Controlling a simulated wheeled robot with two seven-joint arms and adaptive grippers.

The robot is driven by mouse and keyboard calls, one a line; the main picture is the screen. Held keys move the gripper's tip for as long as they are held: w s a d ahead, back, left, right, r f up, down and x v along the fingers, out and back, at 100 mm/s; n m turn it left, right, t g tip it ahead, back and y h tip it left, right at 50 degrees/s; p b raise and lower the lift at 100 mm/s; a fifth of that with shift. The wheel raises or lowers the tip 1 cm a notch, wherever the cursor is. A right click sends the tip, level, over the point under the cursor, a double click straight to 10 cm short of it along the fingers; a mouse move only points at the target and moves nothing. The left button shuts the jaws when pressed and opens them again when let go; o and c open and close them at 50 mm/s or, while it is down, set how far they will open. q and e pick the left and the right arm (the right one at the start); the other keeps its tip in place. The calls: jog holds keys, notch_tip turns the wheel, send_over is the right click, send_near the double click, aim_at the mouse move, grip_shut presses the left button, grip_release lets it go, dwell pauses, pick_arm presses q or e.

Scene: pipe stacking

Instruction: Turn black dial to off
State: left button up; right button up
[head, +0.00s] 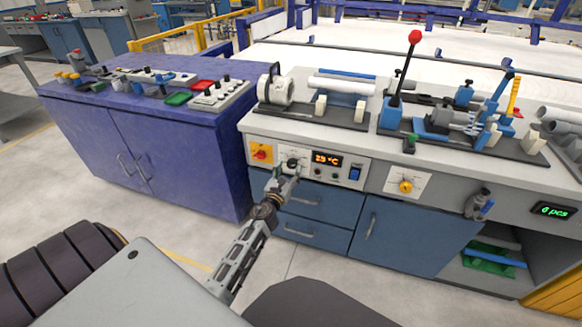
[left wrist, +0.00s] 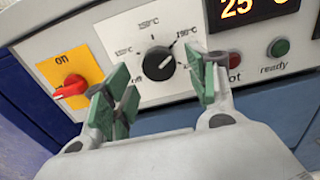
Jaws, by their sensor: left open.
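The black dial (left wrist: 158,63) sits on the white front panel. Around it are printed temperature marks, with 150°C above and 190°C at upper right; a partly hidden label is at lower left. A pale line on the dial seems to point to the upper right, toward 190°C. My left gripper (left wrist: 164,84) is open, its green-padded fingers on either side of the dial in the picture; I cannot tell whether they touch it. My right gripper is not in view.
A red switch (left wrist: 72,87) on a yellow plate marked "on" is left of the dial. An orange display (head: 327,159) reading about 25 °C, small red and green buttons and a blue switch (head: 355,172) are to the right. Blue drawers (head: 315,203) lie below.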

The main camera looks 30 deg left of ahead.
aim_at(291, 166)
pick_arm(q)
jog(key=shift+x, duration=1.3)
jog(key=shift+w+a, duration=0.1)
jog(key=shift+w, duration=0.2)
jog(key=c, duration=1)
jog(key=shift+c, duration=0.2)
